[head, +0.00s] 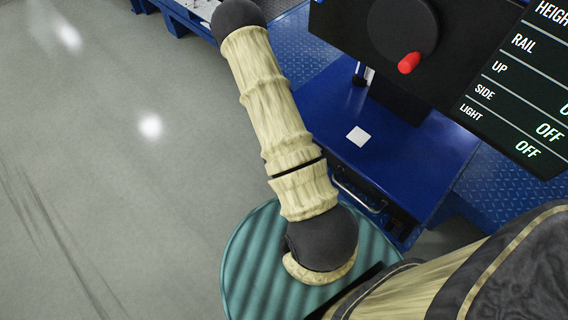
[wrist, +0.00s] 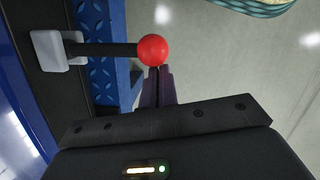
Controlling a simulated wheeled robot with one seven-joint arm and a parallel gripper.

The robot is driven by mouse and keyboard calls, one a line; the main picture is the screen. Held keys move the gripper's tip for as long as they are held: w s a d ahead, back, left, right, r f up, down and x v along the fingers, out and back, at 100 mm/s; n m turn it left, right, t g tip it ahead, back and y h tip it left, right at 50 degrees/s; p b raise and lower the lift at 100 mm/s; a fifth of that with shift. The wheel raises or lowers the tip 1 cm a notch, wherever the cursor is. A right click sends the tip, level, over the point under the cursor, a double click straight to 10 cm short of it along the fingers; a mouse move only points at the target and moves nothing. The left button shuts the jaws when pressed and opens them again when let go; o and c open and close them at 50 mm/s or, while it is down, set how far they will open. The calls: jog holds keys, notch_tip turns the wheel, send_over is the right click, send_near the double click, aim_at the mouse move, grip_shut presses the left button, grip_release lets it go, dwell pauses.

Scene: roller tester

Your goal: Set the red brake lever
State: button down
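In the wrist view, a lever with a red ball knob (wrist: 153,50) sticks out on a dark rod (wrist: 105,49) from a pale grey block (wrist: 52,51) at upper left. My gripper (wrist: 158,72) has its two dark fingers close together, with only a thin line between them. The fingertips are right at the lower edge of the red ball; I cannot tell whether they touch it. Nothing shows between the fingers. In the head view my arm reaches to the upper left, and neither the gripper nor this lever can be made out there.
The head view shows a black panel with a round dark wheel and red handle (head: 409,62), a display (head: 525,85), a blue cabinet top (head: 410,150) and a teal ribbed round top (head: 250,265) under my arm. Open grey floor (head: 100,180) lies at left.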

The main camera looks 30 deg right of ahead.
jog(key=shift+s+r, duration=0.1)
jog(key=p+v, duration=0.8)
jog(key=v, duration=0.2)
jog(key=shift+w, duration=0.25)
jog(key=shift+w, duration=0.1)
jog(key=shift+a, duration=0.15)
jog(key=shift+d, duration=0.2)
